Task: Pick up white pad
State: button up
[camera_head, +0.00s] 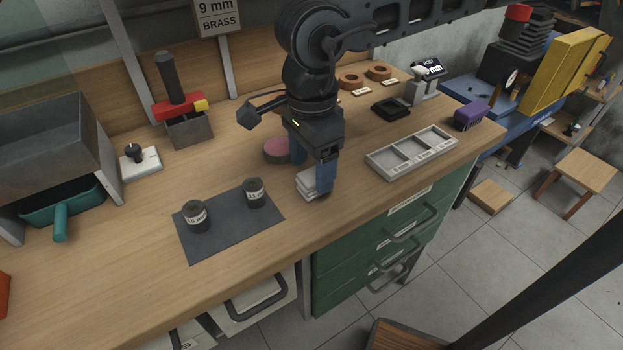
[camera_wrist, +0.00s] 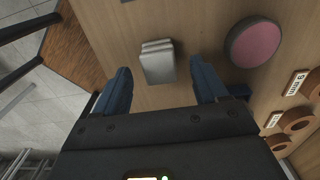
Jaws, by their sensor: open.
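The white pad (camera_head: 306,184) looks like a small stack of pale sheets lying on the wooden workbench, partly hidden behind my gripper's finger in the head view. In the wrist view the white pad (camera_wrist: 157,62) lies ahead of and between my two blue fingers. My gripper (camera_head: 311,180) is open and empty, pointing down over the bench close to the pad. In the wrist view my gripper (camera_wrist: 160,82) has its fingers spread wider than the pad, with a gap on each side. I cannot tell whether either finger touches it.
A round pink-topped disc (camera_wrist: 254,42) sits close to the pad, beside one finger. A dark mat (camera_head: 228,228) with two labelled cylinders lies to the left. A grey compartment tray (camera_head: 410,152) lies to the right. The bench's front edge is near the pad.

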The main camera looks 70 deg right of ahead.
jog(key=shift+f, duration=1.4)
jog(key=shift+c, duration=0.3)
jog(key=c, duration=1)
jog(key=shift+r, duration=0.15)
